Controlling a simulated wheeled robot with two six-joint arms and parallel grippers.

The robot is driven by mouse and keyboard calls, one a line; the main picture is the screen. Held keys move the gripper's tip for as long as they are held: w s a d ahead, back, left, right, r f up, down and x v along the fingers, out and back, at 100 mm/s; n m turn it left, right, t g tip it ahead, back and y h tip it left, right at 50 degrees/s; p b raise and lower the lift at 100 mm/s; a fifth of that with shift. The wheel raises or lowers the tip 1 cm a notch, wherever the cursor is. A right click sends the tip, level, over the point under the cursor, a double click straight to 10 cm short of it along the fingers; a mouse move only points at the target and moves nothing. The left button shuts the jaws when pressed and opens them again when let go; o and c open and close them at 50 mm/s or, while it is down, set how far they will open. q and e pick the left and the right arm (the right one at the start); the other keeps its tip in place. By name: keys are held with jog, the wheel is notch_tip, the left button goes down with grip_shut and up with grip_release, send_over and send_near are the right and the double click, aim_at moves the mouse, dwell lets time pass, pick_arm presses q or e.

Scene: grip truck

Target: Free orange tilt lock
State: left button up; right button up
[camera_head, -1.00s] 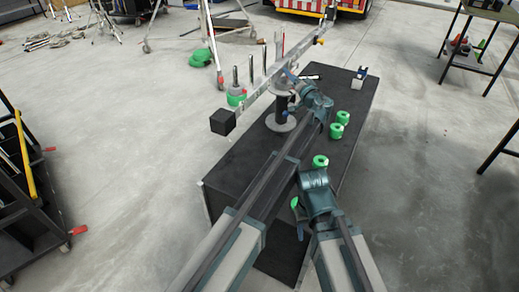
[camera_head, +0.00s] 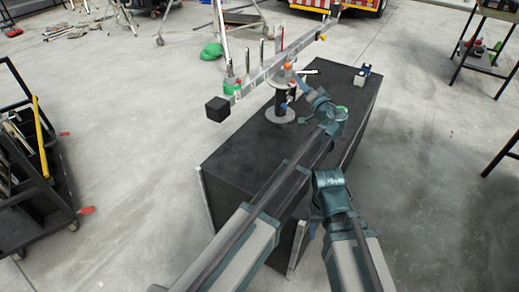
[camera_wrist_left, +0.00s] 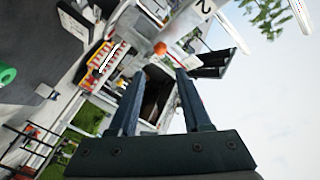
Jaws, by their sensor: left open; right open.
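The orange tilt lock (camera_head: 288,66) is a small orange knob at the top of the grey stand (camera_head: 284,100), just under the silver balance beam (camera_head: 262,77). In the left wrist view the orange knob (camera_wrist_left: 160,48) shows just beyond the fingertips, centred between them. My left gripper (camera_head: 301,82) is open and empty, close to the right of the stand's head and apart from the knob. It also shows in the left wrist view (camera_wrist_left: 160,74). My right gripper (camera_head: 314,228) is low by the table's near right side, mostly hidden behind its own wrist.
The stand is on a dark table (camera_head: 240,155). A black block (camera_head: 217,109) is on the beam's near end and a green-based weight (camera_head: 232,86) sits along it. A small white and black item (camera_head: 361,76) lies at the table's far right. A black trolley (camera_head: 40,200) stands left.

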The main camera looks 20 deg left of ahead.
pick_arm(q)
jog(key=s+a+f+n+g+h, duration=0.1)
jog(key=s+a+f+g, duration=0.4)
jog(key=s+a+f, duration=0.2)
jog(key=s+a+f+n+g+h, duration=0.1)
jog(key=s+a+f+g, duration=0.3)
jog(key=s, duration=0.7)
jog(key=shift+s+a+f+n+g+h, duration=0.5)
jog(key=shift+a+f, duration=0.85)
jog(key=shift+f, duration=1)
jog(key=s+d+f+m+g+h, duration=0.2)
jog(key=s+d, duration=0.5)
jog(key=s, duration=0.5)
jog(key=s+d+f+m+g+h, duration=0.2)
jog(key=s+d, duration=0.6)
jog(key=s, duration=0.4)
notch_tip(320, 180, down, 2)
jog(key=shift+d+f+m+g+h, duration=0.1)
jog(key=shift+d+m+g+h, duration=0.25)
jog(key=shift+g+h, duration=0.4)
jog(key=r+p, duration=1.3)
jog(key=shift+w+a+r, duration=0.1)
jog(key=shift+w+a, duration=0.05)
jog(key=shift+w, duration=0.25)
